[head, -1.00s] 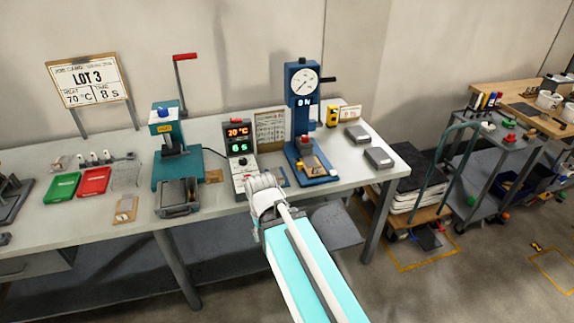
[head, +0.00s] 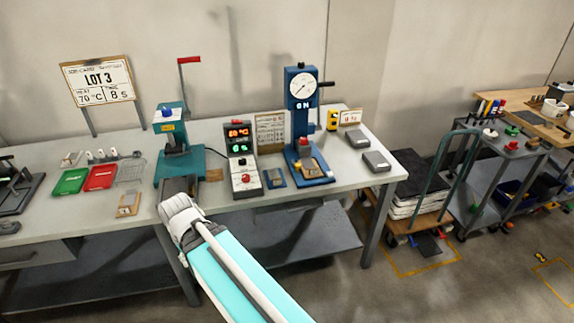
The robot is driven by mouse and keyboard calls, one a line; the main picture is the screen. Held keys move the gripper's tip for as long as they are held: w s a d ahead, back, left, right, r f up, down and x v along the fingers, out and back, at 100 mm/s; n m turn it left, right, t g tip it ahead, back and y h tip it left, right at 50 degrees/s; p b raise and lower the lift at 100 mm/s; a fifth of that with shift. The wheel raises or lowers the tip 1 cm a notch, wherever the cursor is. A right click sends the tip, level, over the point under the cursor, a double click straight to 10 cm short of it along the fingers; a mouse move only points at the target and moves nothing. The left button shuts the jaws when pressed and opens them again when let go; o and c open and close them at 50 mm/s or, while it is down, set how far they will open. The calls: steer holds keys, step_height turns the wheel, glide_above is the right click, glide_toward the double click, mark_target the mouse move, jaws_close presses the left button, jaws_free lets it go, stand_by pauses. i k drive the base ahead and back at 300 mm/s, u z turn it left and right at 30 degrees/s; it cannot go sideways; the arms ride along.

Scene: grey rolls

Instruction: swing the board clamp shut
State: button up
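No part is clearly identifiable as the board clamp. A dark angled fixture (head: 18,190) at the far left end of the bench is cut by the picture edge; it may be the clamp, but its state is too small to tell. My gripper (head: 178,208) is over the bench's front edge, in front of the teal press (head: 178,160). It is well to the right of the dark fixture and apart from it. My gripper's fingers are not distinguishable, and it partly hides a dark grey block (head: 180,185) at the press's foot.
A green tray (head: 70,182) and red tray (head: 100,178) lie between the fixture and press, with a wire rack (head: 131,172) and a small board (head: 128,205). A controller (head: 242,165) and blue gauge press (head: 303,130) stand right. Bare bench (head: 60,215) lies front left.

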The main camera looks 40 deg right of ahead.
mark_target(297, 166)
steer(key=u, duration=0.1)
steer(key=k, duration=1.05)
steer(key=z, duration=1.05)
steer(key=i, duration=1)
